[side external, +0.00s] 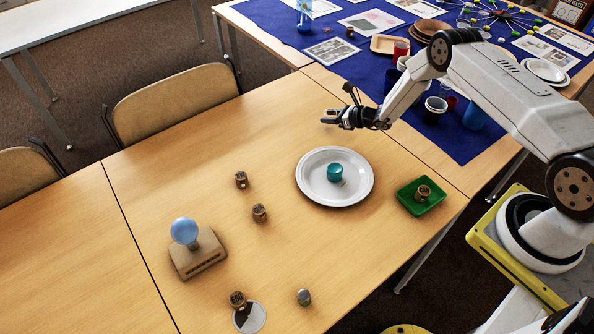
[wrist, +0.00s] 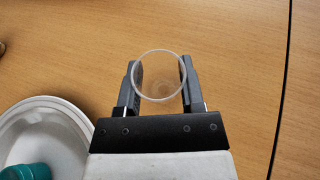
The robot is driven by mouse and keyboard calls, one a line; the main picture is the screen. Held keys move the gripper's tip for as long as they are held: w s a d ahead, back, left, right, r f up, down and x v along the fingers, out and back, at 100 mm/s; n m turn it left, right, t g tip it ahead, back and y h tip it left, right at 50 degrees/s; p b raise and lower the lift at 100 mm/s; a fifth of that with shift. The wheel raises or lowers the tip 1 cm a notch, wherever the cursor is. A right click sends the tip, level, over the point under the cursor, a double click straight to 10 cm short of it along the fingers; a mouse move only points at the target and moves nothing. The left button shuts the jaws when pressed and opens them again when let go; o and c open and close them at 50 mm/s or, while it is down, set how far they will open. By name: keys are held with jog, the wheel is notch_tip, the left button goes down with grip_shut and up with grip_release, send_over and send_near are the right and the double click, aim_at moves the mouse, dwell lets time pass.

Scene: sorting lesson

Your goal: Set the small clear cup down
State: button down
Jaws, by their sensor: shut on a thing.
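The small clear cup (wrist: 160,76) is between the two fingers of my gripper (wrist: 160,82) in the wrist view, its round rim facing the camera. My gripper is shut on it, with one finger on each side. In the side view my gripper (side external: 328,119) is above the wooden table (side external: 285,115), beyond the white plate; I cannot make out the cup clearly there. How high the cup is above the table is hard to tell.
A white plate (side external: 312,188) holds a teal cylinder (side external: 335,172). A green tray (side external: 408,204) holds a small brown cylinder (side external: 423,193). A crowded blue cloth (side external: 290,36) lies behind. Table left of my gripper is clear.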

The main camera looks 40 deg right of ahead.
jog(key=shift+f, duration=0.65)
jog(key=shift+f, duration=0.1)
jog(key=shift+c, duration=1)
grip_release()
jog(key=shift+v, duration=6.05)
jog(key=shift+a, duration=0.1)
